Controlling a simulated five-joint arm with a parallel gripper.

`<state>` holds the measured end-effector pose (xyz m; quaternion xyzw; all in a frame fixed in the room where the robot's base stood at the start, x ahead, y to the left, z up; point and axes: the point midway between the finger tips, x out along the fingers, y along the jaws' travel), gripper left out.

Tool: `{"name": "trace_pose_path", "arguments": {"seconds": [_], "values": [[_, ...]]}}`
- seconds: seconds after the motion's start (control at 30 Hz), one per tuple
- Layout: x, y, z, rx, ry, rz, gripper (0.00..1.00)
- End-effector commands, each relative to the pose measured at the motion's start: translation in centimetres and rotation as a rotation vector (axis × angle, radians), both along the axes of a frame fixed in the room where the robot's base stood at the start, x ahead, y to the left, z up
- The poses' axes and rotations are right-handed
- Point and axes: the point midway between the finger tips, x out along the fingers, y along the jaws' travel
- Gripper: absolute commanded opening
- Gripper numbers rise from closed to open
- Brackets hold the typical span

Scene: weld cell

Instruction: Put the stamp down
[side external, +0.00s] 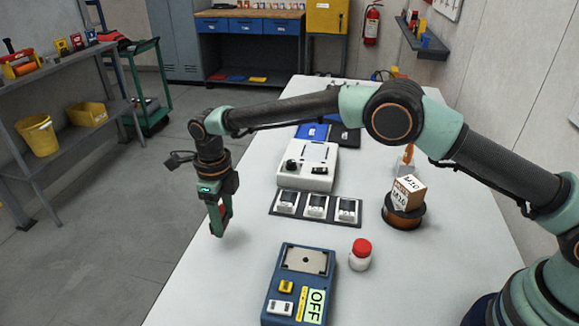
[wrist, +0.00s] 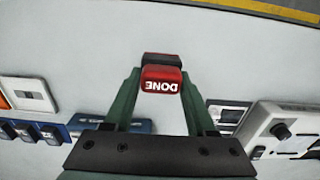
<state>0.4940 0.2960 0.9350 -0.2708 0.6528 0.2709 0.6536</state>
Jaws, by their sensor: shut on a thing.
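The stamp (wrist: 161,80) is a small red block with white "DONE" lettering, upside down in the wrist view, and a dark part behind it. My gripper (wrist: 158,88) is shut on it, with one green finger on each side. I cannot tell whether the stamp touches the table.
Right of my gripper are a white device with a knob (side external: 307,165), a dark tray of small units (side external: 316,206) and a blue panel marked OFF (side external: 299,284). Further right are a red-capped jar (side external: 360,255) and a box (side external: 408,193) on a round base. The table around my gripper is bare.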

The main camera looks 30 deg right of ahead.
Motion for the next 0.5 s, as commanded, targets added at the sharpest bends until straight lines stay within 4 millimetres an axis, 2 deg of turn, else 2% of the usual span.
{"name": "trace_pose_path", "arguments": {"seconds": [0.2,0.5], "values": [[-0.1,0.0,-3.2,-0.001,0.003,0.0,0.0],[0.0,0.0,-3.5,-0.001,0.001,0.0,0.0]]}}
